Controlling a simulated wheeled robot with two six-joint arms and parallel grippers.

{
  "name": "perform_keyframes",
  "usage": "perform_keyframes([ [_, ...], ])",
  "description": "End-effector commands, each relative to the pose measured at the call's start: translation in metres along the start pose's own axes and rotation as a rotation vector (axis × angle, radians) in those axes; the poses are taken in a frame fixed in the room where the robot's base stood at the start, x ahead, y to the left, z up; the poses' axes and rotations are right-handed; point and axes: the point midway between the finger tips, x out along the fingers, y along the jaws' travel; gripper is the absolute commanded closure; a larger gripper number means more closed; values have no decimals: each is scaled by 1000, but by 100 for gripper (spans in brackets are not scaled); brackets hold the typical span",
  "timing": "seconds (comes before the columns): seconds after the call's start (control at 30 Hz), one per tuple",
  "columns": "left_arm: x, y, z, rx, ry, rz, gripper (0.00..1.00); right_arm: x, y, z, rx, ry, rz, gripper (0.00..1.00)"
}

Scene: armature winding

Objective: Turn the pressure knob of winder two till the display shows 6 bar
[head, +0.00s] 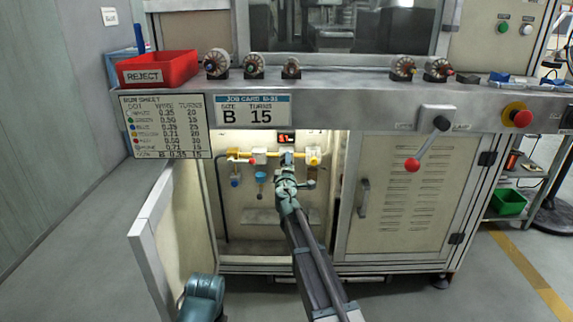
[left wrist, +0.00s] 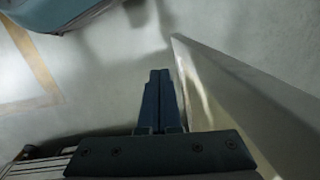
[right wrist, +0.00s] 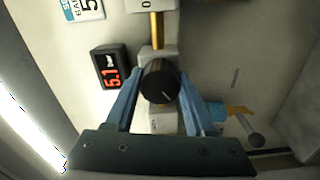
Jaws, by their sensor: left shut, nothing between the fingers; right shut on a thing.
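The black pressure knob (right wrist: 160,82) is in the right wrist view, with a pale mark on its face pointing toward the lower right. My right gripper (right wrist: 158,90) is shut on it, one blue finger on each side. The display (right wrist: 110,68) beside it reads 5.1 in red digits. The display also shows small in the head view (head: 286,138), inside the open cabinet, above where my right gripper (head: 287,160) reaches in and hides the knob. My left gripper (left wrist: 160,98) is shut and empty above the floor in the left wrist view.
The open cabinet door (head: 165,240) stands left of my right arm; its panel (left wrist: 235,95) is close right of my left gripper. Yellow pipe fittings and a blue-capped valve (head: 235,182) flank the knob. A partly cut-off label (right wrist: 80,8) hangs above the display.

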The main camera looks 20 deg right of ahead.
Motion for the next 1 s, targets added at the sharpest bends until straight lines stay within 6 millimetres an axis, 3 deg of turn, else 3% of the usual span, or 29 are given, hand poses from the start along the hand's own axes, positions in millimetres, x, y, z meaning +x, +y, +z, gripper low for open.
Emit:
perform_keyframes([
  [0.4, 1, 0, 0, 0, 0, 0, 100, -1, 0, 1, 165, -1, 0, 100],
  [0.93, 1, 0, 0, 0, 0, 0, 100, -1, -1, 1, 185, -1, 0, 100],
  [0.97, 1, 0, 0, 0, 0, 0, 100, -1, -1, 1, 185, -1, 0, 44],
  [1.0, 1, 0, 0, 0, 0, 0, 100, -1, -1, 1, 185, -1, 0, 37],
])
